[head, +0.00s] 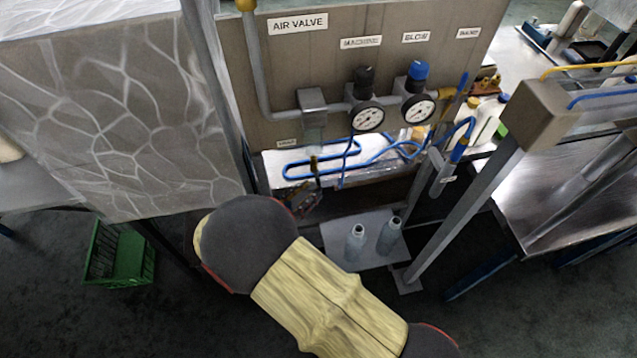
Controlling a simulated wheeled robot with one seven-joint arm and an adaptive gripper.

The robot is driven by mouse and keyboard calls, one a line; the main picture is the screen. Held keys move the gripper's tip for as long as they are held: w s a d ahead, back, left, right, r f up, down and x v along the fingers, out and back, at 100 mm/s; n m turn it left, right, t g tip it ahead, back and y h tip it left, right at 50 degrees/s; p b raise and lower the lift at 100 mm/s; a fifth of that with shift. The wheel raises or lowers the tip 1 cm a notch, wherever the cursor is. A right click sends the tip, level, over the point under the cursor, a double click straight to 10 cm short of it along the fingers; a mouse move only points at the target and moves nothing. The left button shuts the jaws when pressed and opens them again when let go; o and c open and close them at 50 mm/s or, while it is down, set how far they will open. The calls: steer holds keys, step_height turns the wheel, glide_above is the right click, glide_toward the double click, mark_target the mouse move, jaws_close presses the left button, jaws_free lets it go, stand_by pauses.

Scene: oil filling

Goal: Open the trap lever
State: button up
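A panel (390,60) labelled AIR VALVE carries a grey pipe (262,80) that runs down to a grey box (312,101). A pale translucent part (314,133) hangs under the box, with a small brass-coloured piece (313,162) below it. This looks like the trap, but I cannot make out its lever clearly. My gripper (305,195) is small and dark, just below the brass piece and partly hidden by my arm. I cannot tell whether it touches the brass piece or whether its fingers are apart.
Two gauges (367,116) (418,108) with a black and a blue knob sit right of the box. Blue hoses (385,150) lie below. Two grey bottles (356,240) stand on a low plate. A slanted grey post (465,215) is at right, a green crate (120,255) at left.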

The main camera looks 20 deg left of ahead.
mark_target(318, 183)
steer(key=shift+x, duration=2.3)
jaws_close()
